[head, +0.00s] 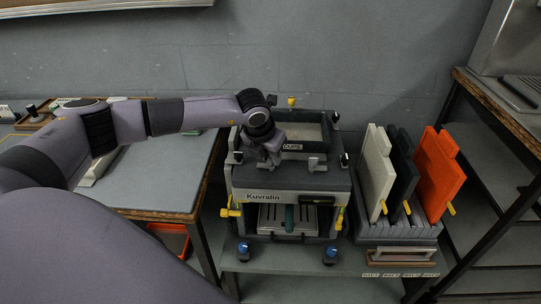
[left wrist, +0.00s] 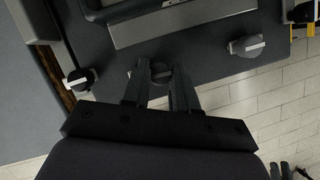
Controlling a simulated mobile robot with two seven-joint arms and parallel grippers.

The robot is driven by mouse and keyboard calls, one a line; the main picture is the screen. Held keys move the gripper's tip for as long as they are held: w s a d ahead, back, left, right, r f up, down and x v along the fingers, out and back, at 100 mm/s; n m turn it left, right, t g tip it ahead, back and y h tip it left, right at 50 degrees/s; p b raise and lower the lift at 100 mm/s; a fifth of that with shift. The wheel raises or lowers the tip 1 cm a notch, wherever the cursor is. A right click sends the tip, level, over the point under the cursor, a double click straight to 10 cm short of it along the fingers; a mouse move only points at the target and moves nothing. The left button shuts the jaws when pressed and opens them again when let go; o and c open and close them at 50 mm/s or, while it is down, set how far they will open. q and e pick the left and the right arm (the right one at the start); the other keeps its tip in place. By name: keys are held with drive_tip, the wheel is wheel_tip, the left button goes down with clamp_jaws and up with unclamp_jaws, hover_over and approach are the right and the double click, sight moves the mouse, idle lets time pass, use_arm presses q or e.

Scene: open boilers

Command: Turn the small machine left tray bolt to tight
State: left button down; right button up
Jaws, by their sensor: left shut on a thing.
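My left gripper (head: 268,157) reaches down to the front left of the machine's top, in front of the tray. In the left wrist view the gripper (left wrist: 161,68) is shut on a dark round bolt (left wrist: 158,76) with a pale bar, the left tray bolt. The fingers hide much of it, so its exact turn is hard to read. A similar bolt (head: 317,163) stands free to the right; it also shows in the left wrist view (left wrist: 247,46).
Another dark knob (left wrist: 80,80) sits at the machine's corner. Yellow levers (head: 231,212) and blue-topped knobs (head: 243,249) are at the front. A rack with grey, black and orange slabs (head: 439,175) stands close on the right. A worktable (head: 160,180) is on the left.

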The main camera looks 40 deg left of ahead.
use_arm(q)
drive_tip(key=m+b, duration=0.1)
drive_tip(key=m+h, duration=0.1)
drive_tip(key=m, duration=0.1)
drive_tip(key=shift+a+f+b, duration=0.15)
drive_tip(key=shift+f+b, duration=0.05)
drive_tip(key=shift+b, duration=0.15)
drive_tip(key=m+h+b, duration=0.1)
drive_tip(key=m, duration=0.1)
drive_tip(key=m+g+h+b, duration=0.1)
drive_tip(key=m, duration=0.2)
drive_tip(key=shift+r, duration=0.1)
drive_tip(key=m+b, duration=0.1)
drive_tip(key=m, duration=0.2)
drive_tip(key=m+g+h+b, duration=0.1)
drive_tip(key=m, duration=0.1)
drive_tip(key=shift+w+a+m+g+h, duration=0.2)
drive_tip(key=shift+m+g+h, duration=0.1)
drive_tip(key=shift+m, duration=0.1)
drive_tip(key=shift+m+g+b, duration=0.4)
drive_tip(key=shift+m+b, duration=0.05)
drive_tip(key=shift+m, duration=0.55)
drive_tip(key=shift+r+m+g, duration=0.1)
drive_tip(key=shift+m+g, duration=0.2)
drive_tip(key=shift+m, duration=0.4)
drive_tip(key=c, duration=0.9)
unclamp_jaws()
